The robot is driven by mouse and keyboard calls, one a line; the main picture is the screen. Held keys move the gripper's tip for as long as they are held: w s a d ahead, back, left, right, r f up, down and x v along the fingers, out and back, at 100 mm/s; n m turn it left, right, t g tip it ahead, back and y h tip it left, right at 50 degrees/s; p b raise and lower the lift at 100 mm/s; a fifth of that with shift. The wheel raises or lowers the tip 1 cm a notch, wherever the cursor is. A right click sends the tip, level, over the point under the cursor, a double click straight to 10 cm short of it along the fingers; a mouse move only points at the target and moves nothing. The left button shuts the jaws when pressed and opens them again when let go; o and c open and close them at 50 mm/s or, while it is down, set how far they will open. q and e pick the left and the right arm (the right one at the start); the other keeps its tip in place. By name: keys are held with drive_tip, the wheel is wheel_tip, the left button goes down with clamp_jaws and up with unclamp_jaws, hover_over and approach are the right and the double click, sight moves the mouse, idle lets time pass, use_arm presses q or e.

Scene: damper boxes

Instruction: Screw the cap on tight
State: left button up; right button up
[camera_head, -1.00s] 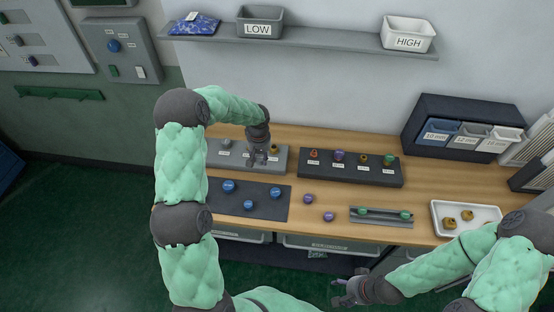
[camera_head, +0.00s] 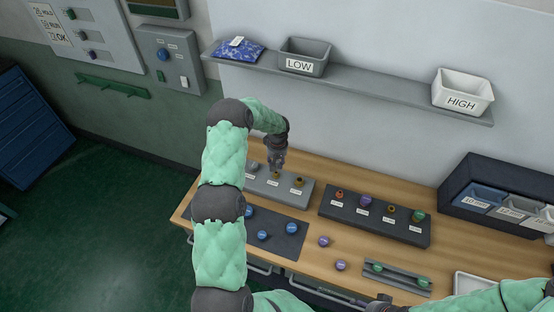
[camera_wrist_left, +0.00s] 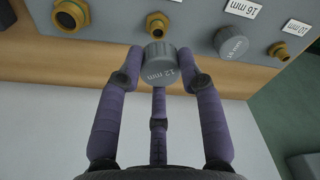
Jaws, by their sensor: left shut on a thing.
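My left gripper (camera_head: 277,166) has its three fingers closed around a grey cap marked 12 mm (camera_wrist_left: 161,68). In the head view the gripper hangs just above the middle brass threaded fitting (camera_head: 276,175) on the light grey block (camera_head: 266,187). In the left wrist view that fitting (camera_wrist_left: 157,22) shows bare beyond the cap, with the cap apart from it. A grey 16 mm cap (camera_wrist_left: 230,43) sits on the neighbouring place of the block. My right gripper (camera_head: 380,303) is cut off at the bottom edge of the head view; its fingers are unclear.
More bare fittings (camera_wrist_left: 279,50) stand on the block. A dark block (camera_head: 375,219) with several coloured caps lies to the right. Blue caps (camera_head: 263,235) lie on a dark mat, and purple caps (camera_head: 324,241) on the wood. LOW (camera_head: 300,66) and HIGH (camera_head: 461,103) bins stand on the shelf.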

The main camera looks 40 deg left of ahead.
sight(277, 163)
use_arm(q)
drive_tip(key=shift+f+b, duration=0.35)
drive_tip(key=shift+f, duration=1.45)
drive_tip(key=shift+b, duration=0.7)
drive_tip(key=shift+f+b, duration=1.3)
drive_tip(key=shift+b, duration=1.25)
idle(2.1)
idle(0.3)
drive_tip(key=o, duration=0.9)
drive_tip(key=shift+o, duration=0.2)
drive_tip(key=c, duration=0.3)
